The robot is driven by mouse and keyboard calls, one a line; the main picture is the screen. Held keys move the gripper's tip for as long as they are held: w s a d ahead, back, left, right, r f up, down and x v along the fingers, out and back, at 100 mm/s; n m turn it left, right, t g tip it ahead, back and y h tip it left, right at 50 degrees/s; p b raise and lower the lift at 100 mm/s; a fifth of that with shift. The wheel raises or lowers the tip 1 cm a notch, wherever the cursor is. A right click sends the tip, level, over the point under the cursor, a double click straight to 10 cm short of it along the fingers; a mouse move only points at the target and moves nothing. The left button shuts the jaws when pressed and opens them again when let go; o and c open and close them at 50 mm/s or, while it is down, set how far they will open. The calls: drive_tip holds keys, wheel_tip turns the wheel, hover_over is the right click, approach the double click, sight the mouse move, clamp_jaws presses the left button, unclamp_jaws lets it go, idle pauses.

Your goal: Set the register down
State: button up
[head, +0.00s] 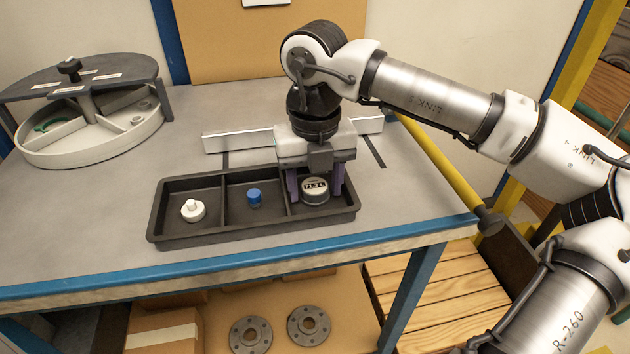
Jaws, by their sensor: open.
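The register (315,191) is a short round piece with a pale top marked with dark lettering. It sits in the right compartment of the black three-part tray (200,234). My gripper (316,188) is over that compartment, pointing down, with its purple fingers on either side of the register. The fingers are open; whether either touches the register cannot be told. The gripper body hides the back of the compartment.
A white knobbed part (193,210) is in the left compartment and a blue cap (254,197) in the middle one. A metal bar (238,140) lies behind the tray. A round divided carousel (90,140) stands at the back left. Bare table (110,210) lies left of the tray.

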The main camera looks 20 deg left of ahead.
sight(315, 187)
wheel_tip(315, 187, up, 12)
drive_tip(key=shift+r+p, duration=0.15)
drive_tip(key=shift+p, duration=0.2)
